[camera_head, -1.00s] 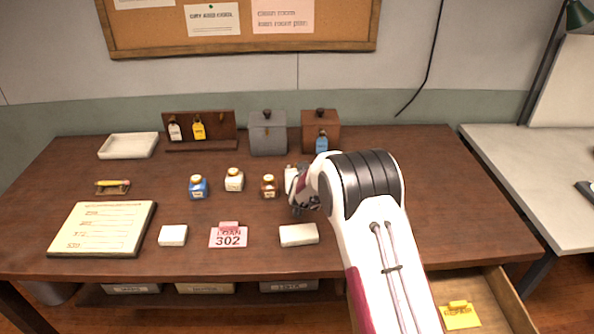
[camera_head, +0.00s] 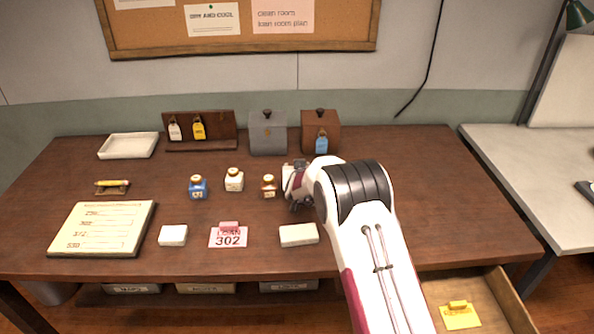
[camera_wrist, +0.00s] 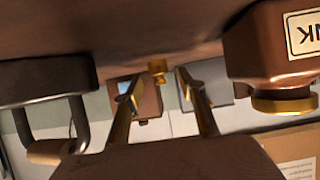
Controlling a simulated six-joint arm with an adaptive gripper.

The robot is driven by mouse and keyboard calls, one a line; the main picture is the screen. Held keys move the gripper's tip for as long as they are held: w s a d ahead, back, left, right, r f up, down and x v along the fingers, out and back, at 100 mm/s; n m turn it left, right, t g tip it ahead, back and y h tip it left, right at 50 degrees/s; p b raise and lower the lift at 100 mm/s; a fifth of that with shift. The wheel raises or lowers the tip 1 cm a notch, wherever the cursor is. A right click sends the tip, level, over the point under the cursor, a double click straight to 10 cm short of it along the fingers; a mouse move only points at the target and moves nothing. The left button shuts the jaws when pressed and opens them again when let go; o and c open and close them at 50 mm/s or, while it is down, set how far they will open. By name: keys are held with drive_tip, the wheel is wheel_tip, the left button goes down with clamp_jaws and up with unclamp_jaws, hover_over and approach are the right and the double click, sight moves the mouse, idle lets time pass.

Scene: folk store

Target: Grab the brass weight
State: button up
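The wrist view is upside down, with the table along its top. In it, a small brass weight (camera_wrist: 157,70) with a knob stands on the table beyond my fingertips, in line with the gap between them. My gripper (camera_wrist: 158,84) is open, its two fingers apart with the gap empty. The fingers do not appear to touch the weight. In the head view my arm's wrist is low over the table, right of the brown ink bottle (camera_head: 269,187). The weight and fingertips are hidden there behind my arm.
In the wrist view, the ink bottle (camera_wrist: 272,55) is close on the right and a dark block with a metal handle (camera_wrist: 45,80) close on the left. Grey (camera_head: 268,135) and brown boxes (camera_head: 311,133) stand behind. A white block (camera_head: 299,235) lies in front.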

drive_tip(key=shift+x, duration=1.2)
clamp_jaws()
